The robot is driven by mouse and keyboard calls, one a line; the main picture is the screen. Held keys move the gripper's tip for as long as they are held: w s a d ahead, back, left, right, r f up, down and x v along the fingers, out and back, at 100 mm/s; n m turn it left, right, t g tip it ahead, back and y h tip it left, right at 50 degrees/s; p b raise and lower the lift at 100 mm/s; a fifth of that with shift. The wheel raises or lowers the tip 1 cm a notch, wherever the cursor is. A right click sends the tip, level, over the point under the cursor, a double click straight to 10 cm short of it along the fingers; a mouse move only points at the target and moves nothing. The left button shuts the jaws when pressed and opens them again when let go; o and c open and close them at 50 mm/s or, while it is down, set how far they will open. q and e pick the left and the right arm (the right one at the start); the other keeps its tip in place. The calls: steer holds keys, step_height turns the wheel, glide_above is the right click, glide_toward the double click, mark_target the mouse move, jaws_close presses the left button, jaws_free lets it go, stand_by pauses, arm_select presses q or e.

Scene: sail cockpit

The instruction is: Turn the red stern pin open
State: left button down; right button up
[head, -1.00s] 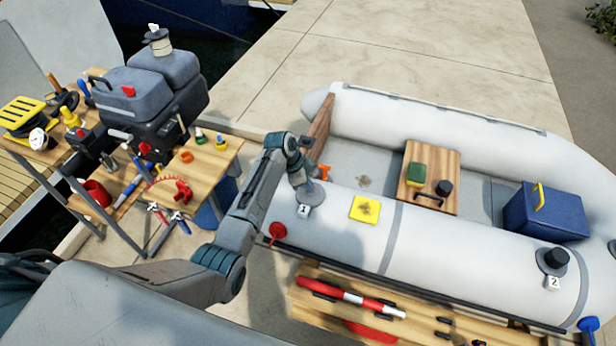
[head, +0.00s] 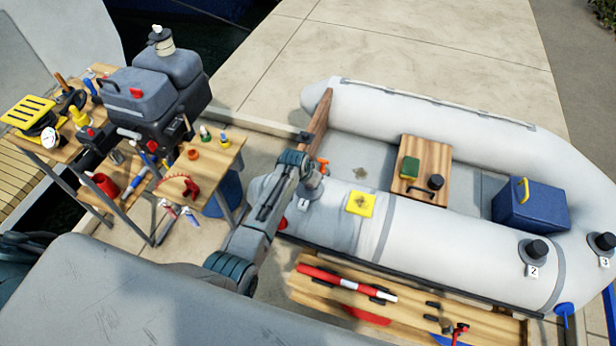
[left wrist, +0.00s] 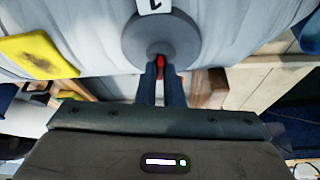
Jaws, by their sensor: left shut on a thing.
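The red stern pin (left wrist: 160,60) shows as a small red piece between my left fingertips in the left wrist view. It sits at the grey round valve (left wrist: 160,38) labelled 1 on the boat's near tube. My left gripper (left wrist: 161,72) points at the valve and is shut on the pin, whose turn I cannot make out. In the head view the left gripper (head: 309,181) is down on the same valve, and the pin is hidden there. My right gripper is not in view.
A yellow patch (head: 360,203) lies on the tube beside the valve. A red piece (head: 282,223) at the tube's stern end is partly behind my arm. A low wooden bench (head: 400,324) stands in front. A tool table (head: 212,165) stands left.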

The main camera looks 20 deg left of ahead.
arm_select(q)
steer(key=shift+d+n+y+p, duration=0.1)
steer(key=shift+n+y+p, duration=0.3)
steer(key=shift+n, duration=0.8)
steer(key=c, duration=1.6)
jaws_free()
steer(key=shift+o, duration=0.2)
steer(key=b+v, duration=0.1)
steer(key=v, duration=0.9)
steer(key=shift+s+r+b, duration=0.3)
steer(key=shift+r, duration=0.05)
